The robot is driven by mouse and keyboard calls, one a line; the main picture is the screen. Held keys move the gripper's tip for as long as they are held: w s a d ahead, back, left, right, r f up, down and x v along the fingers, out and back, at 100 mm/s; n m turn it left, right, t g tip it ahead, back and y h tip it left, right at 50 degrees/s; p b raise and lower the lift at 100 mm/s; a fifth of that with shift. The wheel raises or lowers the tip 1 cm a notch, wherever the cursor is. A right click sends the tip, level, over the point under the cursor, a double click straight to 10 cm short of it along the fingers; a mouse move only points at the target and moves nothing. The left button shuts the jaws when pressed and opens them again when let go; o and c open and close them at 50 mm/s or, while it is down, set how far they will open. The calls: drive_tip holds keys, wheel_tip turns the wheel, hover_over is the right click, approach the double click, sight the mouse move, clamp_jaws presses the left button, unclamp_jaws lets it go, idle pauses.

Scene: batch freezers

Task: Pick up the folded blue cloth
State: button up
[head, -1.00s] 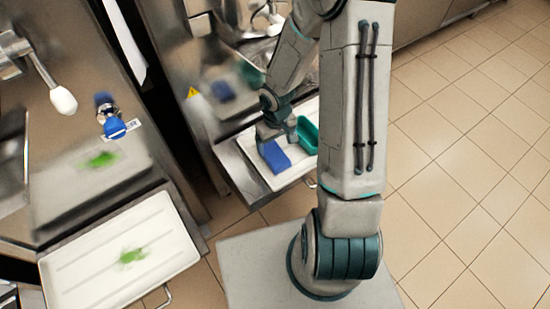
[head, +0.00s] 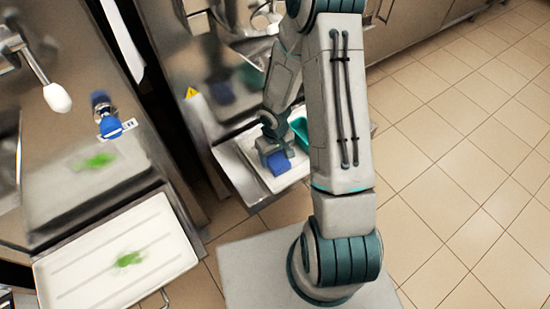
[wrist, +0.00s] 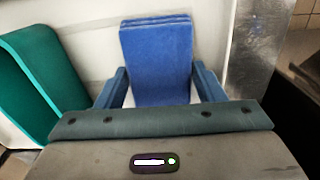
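The folded blue cloth (head: 279,166) lies on a white tray (head: 250,155) at the far machine, partly hidden by my gripper (head: 272,156) in the head view. In the wrist view the cloth (wrist: 158,55) is a thick folded block, with its layered edge at the top. My gripper (wrist: 160,72) is open, with one blue-grey finger on each side of the cloth's near part. Small gaps seem to show between the fingers and the cloth; I cannot tell whether either finger touches it.
A teal container (wrist: 35,80) stands left of the cloth in the wrist view, close to my left finger. It also shows in the head view (head: 299,128). Another white tray (head: 85,270) with a green smear (head: 129,259) is at the near left machine. Tiled floor lies right.

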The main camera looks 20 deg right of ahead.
sight(275, 156)
drive_tip(key=c, duration=0.4)
drive_tip(key=shift+r, duration=0.1)
drive_tip(key=shift+r, duration=0.25)
wheel_tip(275, 156, up, 4)
drive_tip(key=shift+w+f+p, duration=0.1)
drive_tip(key=shift+p, duration=0.55)
drive_tip(key=s+d+r+p, duration=0.2)
drive_tip(key=s+d+r, duration=0.4)
drive_tip(key=s+d, duration=0.2)
drive_tip(key=shift+d+r, duration=0.3)
